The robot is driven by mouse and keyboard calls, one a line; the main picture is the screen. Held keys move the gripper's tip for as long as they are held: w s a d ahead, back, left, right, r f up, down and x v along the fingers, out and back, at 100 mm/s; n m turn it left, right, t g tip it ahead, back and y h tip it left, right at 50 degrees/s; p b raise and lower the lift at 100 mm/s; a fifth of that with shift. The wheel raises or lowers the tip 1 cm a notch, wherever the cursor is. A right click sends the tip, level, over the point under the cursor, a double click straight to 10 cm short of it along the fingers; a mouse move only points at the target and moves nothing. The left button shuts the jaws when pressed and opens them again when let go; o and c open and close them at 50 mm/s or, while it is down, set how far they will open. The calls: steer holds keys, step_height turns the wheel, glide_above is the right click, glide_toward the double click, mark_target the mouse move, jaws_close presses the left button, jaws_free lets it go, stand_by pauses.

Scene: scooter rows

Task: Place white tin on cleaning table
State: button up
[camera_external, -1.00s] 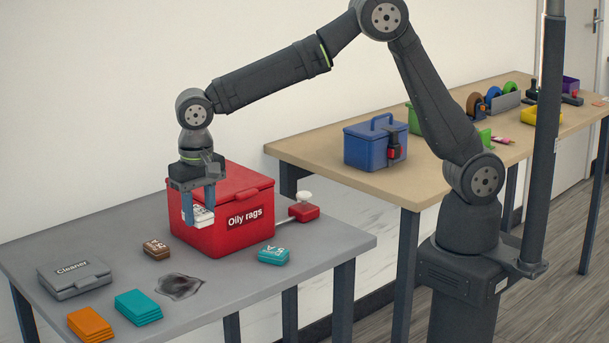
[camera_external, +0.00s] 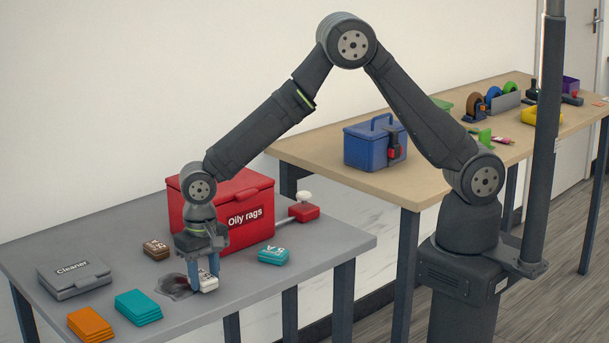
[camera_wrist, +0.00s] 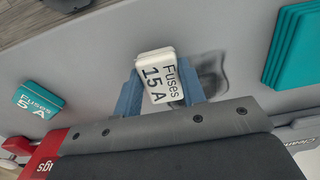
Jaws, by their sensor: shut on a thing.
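The white tin (camera_external: 208,281), labelled "Fuses 15 A" in the wrist view (camera_wrist: 158,80), is between the blue fingers of my gripper (camera_external: 203,272). My gripper is shut on it and points down over the front part of the grey cleaning table (camera_external: 330,246). The tin is at or just above the tabletop; I cannot tell if it touches. It is just right of a dark stain (camera_external: 176,287). The fingers hide part of the tin in the external view.
The red "Oily rags" box (camera_external: 250,205) stands behind my gripper. A teal tin (camera_external: 273,255) lies to the right and a brown tin (camera_external: 156,248) to the left. Teal cloths (camera_external: 138,307), orange cloths (camera_external: 92,323) and a grey "Cleaner" case (camera_external: 74,278) are at the left.

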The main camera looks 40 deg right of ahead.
mark_target(205, 276)
steer(key=shift+f, duration=0.3)
steer(key=shift+f, duration=0.2)
steer(key=o, duration=1)
steer(key=shift+r, duration=0.1)
step_height(205, 276, up, 12)
steer(key=shift+r, duration=0.1)
